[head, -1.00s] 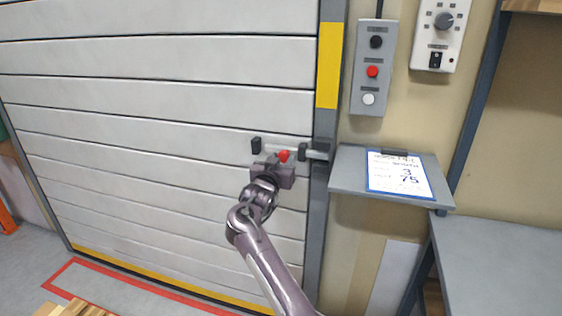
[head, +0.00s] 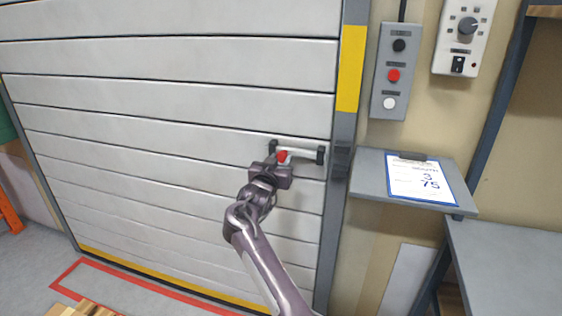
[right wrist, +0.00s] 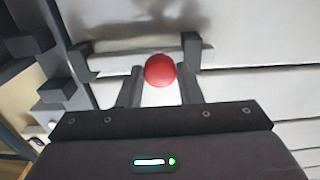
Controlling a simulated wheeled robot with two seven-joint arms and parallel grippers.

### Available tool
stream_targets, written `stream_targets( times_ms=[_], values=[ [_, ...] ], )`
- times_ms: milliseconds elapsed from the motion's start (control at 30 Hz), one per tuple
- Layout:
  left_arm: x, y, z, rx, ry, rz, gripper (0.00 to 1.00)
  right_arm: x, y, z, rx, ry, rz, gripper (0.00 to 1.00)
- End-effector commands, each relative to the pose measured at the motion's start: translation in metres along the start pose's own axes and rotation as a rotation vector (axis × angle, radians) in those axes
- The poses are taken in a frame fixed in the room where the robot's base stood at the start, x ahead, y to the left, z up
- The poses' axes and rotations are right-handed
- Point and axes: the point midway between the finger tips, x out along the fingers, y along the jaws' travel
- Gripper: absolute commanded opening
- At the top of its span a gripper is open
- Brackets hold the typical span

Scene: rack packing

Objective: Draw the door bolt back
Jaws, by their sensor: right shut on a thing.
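The door bolt (head: 298,146) is a pale bar in two dark brackets on the white slatted door (head: 150,110). It has a round red knob (head: 282,156). The dark keeper (head: 342,160) is on the grey door frame, and the bar's end stands clear of it. My right gripper (head: 280,163) is shut on the red knob, close to the left bracket. The right wrist view shows the knob (right wrist: 160,70) between the two fingers, with a gap between the bar and the keeper (right wrist: 54,91). My left gripper is not in view.
A grey shelf (head: 366,184) with a clipboard (head: 422,180) juts out right of the frame. Above it are a button box (head: 395,75) and a white dial panel (head: 463,38). A grey table (head: 510,265) stands at the lower right. Red lines mark the floor.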

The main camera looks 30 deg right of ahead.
Motion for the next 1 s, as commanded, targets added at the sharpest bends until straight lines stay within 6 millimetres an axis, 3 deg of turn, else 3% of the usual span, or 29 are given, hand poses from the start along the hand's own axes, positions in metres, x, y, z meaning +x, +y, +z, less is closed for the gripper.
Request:
stream_targets(
  times_ms=[67,100,267,600,1000],
  values=[
    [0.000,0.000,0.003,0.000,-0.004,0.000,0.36,-0.002,-0.004,0.000,0.001,0.000,-0.008,0.00],
    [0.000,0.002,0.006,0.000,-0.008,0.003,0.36,-0.002,-0.003,0.000,0.001,0.000,-0.007,0.35],
    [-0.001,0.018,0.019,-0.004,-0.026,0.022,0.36,-0.001,-0.002,0.000,0.002,0.000,-0.004,0.54],
    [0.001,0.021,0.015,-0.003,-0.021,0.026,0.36,-0.006,-0.001,0.000,0.003,0.000,-0.002,0.54],
    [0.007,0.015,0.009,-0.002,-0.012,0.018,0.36,-0.068,-0.003,0.001,0.003,0.000,-0.004,0.54]
  ],
)
